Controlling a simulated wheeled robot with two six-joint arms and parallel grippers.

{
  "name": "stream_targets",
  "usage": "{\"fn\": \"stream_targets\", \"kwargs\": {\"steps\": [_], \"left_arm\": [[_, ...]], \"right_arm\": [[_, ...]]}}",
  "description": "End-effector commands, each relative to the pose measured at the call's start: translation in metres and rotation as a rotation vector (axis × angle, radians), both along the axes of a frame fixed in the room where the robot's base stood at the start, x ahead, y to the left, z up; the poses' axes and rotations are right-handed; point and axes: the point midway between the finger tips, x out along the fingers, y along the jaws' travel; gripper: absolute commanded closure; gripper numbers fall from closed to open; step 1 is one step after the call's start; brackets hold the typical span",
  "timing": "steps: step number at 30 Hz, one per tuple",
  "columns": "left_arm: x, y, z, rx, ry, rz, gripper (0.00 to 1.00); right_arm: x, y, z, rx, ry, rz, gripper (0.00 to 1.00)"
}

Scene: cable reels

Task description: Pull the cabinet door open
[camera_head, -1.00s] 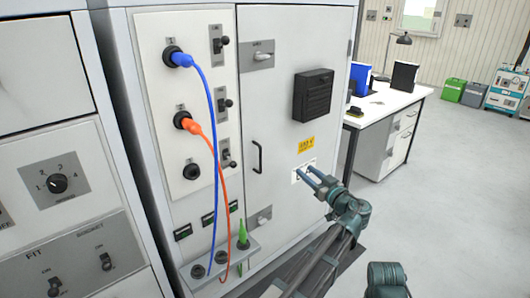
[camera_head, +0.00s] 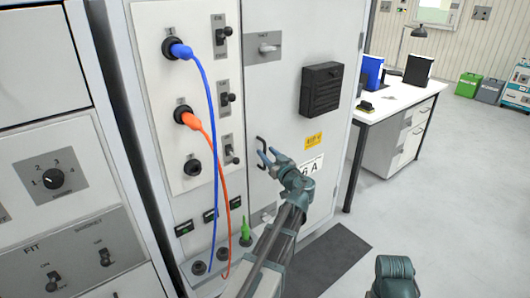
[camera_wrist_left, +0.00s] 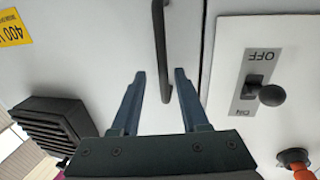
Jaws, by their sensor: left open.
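The grey cabinet door (camera_head: 285,90) is shut. Its dark bar handle (camera_head: 261,155) is on the door's left side. My left gripper (camera_head: 268,156) is open at the handle, partly overlapping it in the head view. In the left wrist view the handle (camera_wrist_left: 161,50) runs between the two spread fingers of my left gripper (camera_wrist_left: 161,82), and neither finger visibly presses on it.
Left of the door is a switch panel (camera_head: 145,100) with a blue cable (camera_head: 211,120) and an orange cable (camera_head: 221,175) hanging down. A black vent box (camera_head: 321,90) juts from the door. A white desk (camera_head: 400,97) stands behind right; the floor before it is clear.

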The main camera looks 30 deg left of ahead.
Motion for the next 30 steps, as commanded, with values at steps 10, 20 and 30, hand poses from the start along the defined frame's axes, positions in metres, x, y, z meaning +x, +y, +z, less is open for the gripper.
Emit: {"fn": "stream_targets", "kwargs": {"steps": [10, 20, 30], "left_arm": [[0.005, 0.016, 0.000, 0.000, 0.000, -0.001, 0.55], [0.005, 0.015, 0.000, 0.000, 0.000, -0.001, 0.55], [-0.014, -0.013, 0.008, -0.062, 0.116, 0.017, 0.55]], "right_arm": [[0.000, 0.000, 0.000, 0.000, 0.000, 0.000, 0.50], [0.000, 0.000, 0.000, 0.000, 0.000, 0.000, 0.50], [0.000, 0.000, 0.033, 0.000, 0.000, 0.000, 0.50]]}}
